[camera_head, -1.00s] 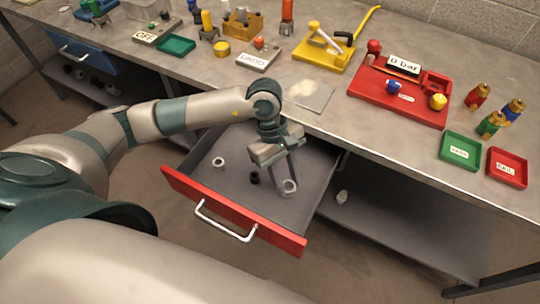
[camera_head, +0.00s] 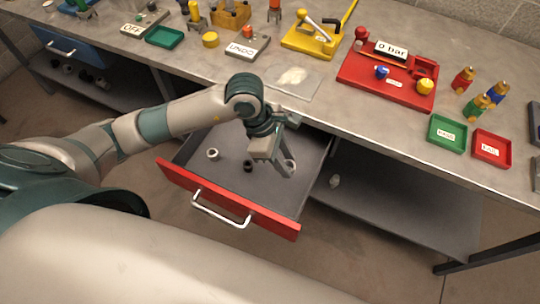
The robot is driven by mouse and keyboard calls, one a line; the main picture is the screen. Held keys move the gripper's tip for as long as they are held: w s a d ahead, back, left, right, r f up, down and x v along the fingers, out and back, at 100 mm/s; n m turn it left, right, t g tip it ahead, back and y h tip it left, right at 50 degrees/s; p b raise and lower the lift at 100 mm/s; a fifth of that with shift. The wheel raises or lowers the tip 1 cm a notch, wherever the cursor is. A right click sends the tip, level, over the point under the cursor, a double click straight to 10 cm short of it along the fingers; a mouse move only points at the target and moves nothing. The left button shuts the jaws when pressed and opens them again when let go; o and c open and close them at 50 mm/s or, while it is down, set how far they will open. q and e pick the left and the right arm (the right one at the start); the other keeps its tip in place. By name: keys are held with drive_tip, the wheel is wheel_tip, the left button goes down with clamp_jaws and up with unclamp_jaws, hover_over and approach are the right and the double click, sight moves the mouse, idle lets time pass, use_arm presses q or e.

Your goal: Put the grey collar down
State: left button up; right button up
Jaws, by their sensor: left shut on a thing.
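My left gripper (camera_head: 288,169) is over the open red-fronted drawer (camera_head: 228,198), inside its outline and near its right side. It is shut on the grey collar (camera_head: 291,164), a small light-grey ring partly hidden by the fingers. I cannot tell whether the collar touches the drawer floor. A whitish ring (camera_head: 213,154) and a black ring (camera_head: 248,166) lie in the drawer to the left of the gripper. My right gripper is out of view.
The workbench above holds a clear plate (camera_head: 293,80), a red gauge station (camera_head: 357,82), a green tray (camera_head: 447,134) and a red tray (camera_head: 491,148). The drawer floor has bare room around the rings.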

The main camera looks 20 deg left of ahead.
use_arm(q)
wheel_tip(320, 180, down, 5)
drive_tip(key=shift+f+p, duration=0.2)
drive_tip(key=shift+p, duration=0.55)
drive_tip(key=shift+f, duration=0.25)
drive_tip(key=shift+f, duration=0.1)
wheel_tip(320, 180, down, 2)
drive_tip(key=shift+f+p, duration=0.25)
drive_tip(key=shift+p, duration=0.25)
drive_tip(key=shift+f, duration=0.55)
